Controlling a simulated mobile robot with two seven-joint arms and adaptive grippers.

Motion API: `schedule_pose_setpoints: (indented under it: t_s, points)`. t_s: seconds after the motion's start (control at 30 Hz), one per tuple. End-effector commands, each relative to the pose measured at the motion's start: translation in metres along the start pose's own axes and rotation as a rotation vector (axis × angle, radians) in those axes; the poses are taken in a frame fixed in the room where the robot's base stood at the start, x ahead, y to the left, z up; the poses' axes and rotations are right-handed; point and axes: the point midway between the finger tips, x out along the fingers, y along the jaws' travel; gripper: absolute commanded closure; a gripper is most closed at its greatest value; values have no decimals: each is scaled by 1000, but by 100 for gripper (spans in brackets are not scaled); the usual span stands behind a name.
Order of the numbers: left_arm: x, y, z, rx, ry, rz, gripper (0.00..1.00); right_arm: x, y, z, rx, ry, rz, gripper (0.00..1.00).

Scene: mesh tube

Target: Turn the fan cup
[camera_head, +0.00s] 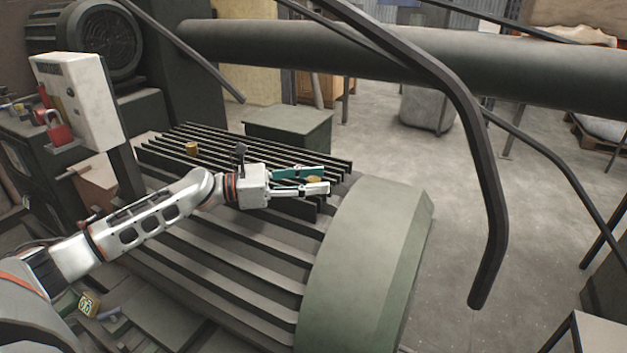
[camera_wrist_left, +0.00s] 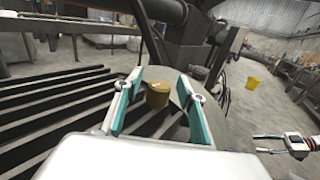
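My left gripper (camera_head: 328,178) is over the slatted green machine bed and open. A small brass-coloured fan cup (camera_head: 313,180) shows between its fingers in the head view. In the left wrist view the cup (camera_wrist_left: 158,97) stands upright between the teal finger pads (camera_wrist_left: 158,76), with gaps on both sides. A second similar brass cup (camera_head: 191,148) stands farther left on the slats. My right gripper (camera_wrist_left: 256,143) shows only at the right edge of the left wrist view, with its fingers apart and nothing visible between them.
The slatted bed (camera_head: 225,260) ends at a rounded green housing (camera_head: 365,265) on the right. A bent dark bar (camera_head: 470,130) and a large horizontal pipe (camera_head: 400,65) cross above. A white control box (camera_head: 80,95) with a red padlock stands at the left.

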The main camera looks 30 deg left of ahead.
Motion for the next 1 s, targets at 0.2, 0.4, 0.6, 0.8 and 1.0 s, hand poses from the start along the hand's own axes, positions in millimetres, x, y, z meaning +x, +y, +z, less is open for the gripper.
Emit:
schedule_pose_setpoints:
  t_s: [0.2, 0.4, 0.6, 0.8, 1.0]
  points:
    - [0, 0, 0, 0, 0, 0, 61, -1, -2, 8, 1, -15, -3, 56]
    - [-6, 0, 0, 0, 1, 2, 61, -1, -1, 6, 3, -12, -1, 56]
    - [-33, 0, -2, -1, 4, 1, 61, -1, -1, 5, 2, -10, -1, 56]
    - [-66, 0, -2, -2, 3, 1, 61, -1, -1, 5, 1, -9, -1, 56]
    - [-95, 0, -1, -1, 1, 1, 61, -1, -1, 4, 1, -8, -1, 56]
